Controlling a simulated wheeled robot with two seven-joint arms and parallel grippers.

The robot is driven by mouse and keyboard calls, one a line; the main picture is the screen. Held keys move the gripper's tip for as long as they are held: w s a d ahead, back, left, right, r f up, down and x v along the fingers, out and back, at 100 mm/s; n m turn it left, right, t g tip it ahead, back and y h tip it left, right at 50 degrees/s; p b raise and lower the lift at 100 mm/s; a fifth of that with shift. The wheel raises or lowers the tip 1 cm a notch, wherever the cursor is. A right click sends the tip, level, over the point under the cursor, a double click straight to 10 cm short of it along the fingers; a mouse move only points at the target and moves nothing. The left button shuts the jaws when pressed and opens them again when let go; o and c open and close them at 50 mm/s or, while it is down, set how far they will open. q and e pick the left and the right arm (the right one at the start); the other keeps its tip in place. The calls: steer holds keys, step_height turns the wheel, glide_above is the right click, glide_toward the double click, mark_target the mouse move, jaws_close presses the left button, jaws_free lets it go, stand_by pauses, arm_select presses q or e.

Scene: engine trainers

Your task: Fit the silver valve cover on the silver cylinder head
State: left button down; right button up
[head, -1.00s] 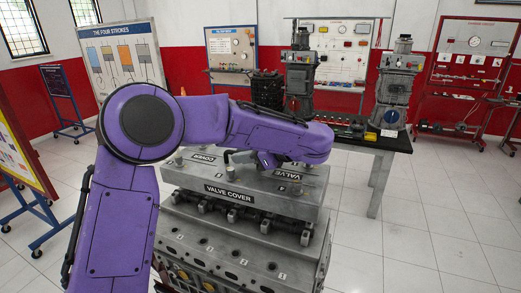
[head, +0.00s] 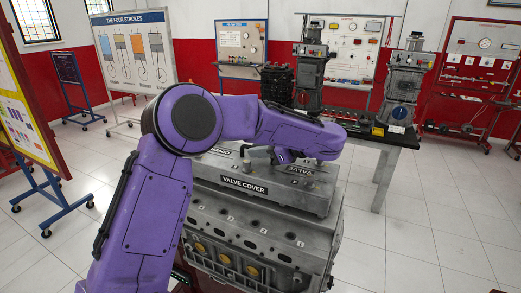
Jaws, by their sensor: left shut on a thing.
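The silver valve cover (head: 243,182), labelled VALVE COVER, lies level over the silver cylinder head (head: 262,238). Its lower edge meets the top of the head with no clear gap in view; I cannot tell whether it is fully seated. My left gripper (head: 284,157) is above the middle of the cover, shut on it at the top. My own purple forearm hides part of the gripper and the cover's far side. The head's front face shows round ports and several numbered marks. My right gripper is not in view.
A dark table (head: 385,137) with engine blocks and small parts stands behind to the right. Tiled floor at right is clear.

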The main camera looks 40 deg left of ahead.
arm_select(q)
steer(key=shift+w+d+f+b, duration=0.1)
steer(key=shift+w+f+b, duration=0.1)
steer(key=shift+w, duration=0.4)
steer(key=shift+w+f+b, duration=0.15)
steer(key=shift+w, duration=0.4)
steer(key=shift+s+r, duration=0.25)
steer(key=shift+s, duration=0.1)
steer(key=shift+w+f, duration=0.15)
steer(key=shift+f, duration=0.2)
steer(key=shift+b, duration=0.4)
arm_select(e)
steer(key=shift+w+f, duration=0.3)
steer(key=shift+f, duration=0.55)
arm_select(q)
steer(key=shift+f, duration=0.2)
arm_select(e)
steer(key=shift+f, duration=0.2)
arm_select(q)
steer(key=shift+s+f+b, duration=0.2)
steer(key=shift+f+b, duration=0.35)
steer(key=shift+b, duration=0.35)
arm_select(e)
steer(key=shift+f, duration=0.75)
arm_select(q)
steer(key=shift+s+f+b, duration=0.15)
steer(key=shift+f+b, duration=0.1)
steer(key=shift+b, duration=0.4)
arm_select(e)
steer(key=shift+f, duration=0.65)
